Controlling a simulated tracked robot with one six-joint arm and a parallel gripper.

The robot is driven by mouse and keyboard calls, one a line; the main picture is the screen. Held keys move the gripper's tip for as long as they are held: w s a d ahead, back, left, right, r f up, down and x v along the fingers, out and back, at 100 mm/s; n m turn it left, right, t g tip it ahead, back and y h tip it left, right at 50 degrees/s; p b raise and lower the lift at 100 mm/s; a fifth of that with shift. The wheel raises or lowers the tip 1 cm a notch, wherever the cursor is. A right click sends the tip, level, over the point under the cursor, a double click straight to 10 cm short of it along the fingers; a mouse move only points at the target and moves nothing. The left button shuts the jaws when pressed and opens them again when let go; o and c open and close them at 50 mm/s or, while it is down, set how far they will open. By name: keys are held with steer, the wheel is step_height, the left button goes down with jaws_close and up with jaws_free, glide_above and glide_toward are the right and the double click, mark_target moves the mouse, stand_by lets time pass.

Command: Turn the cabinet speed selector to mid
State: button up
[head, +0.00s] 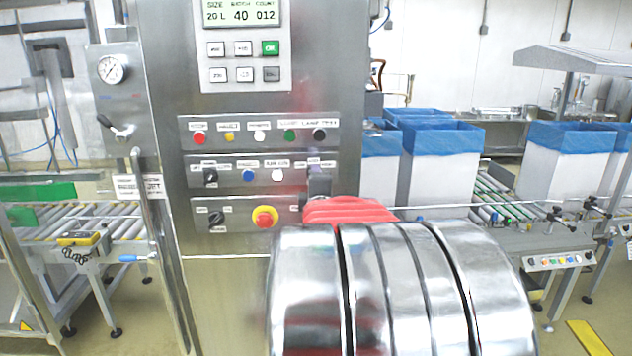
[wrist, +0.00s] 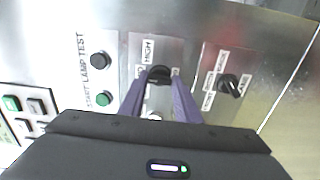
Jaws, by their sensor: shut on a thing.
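The speed selector (wrist: 158,74) is a small black knob on a metal strip in the wrist view. A label reading HIGH (wrist: 147,50) sits beside it. My gripper (wrist: 160,82) has its two purple fingers on either side of the knob, shut on it. Its pointer direction is hard to make out between the fingers. In the head view my gripper (head: 319,184) reaches the right end of the middle control row on the steel cabinet (head: 330,60) and hides the knob there.
Another black selector (wrist: 230,86) sits close to the right of the fingers in the wrist view. Green (wrist: 103,98) and black (wrist: 100,60) buttons lie to the left. In the head view a red emergency stop (head: 264,217) is below and left of my gripper. Blue-lined boxes (head: 440,165) stand behind.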

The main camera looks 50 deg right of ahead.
steer(key=shift+w+a+f, duration=0.1)
steer(key=shift+a+f, duration=0.05)
steer(key=shift+f, duration=0.15)
steer(key=o, duration=1)
steer(key=shift+r, duration=0.2)
steer(key=shift+o, duration=0.2)
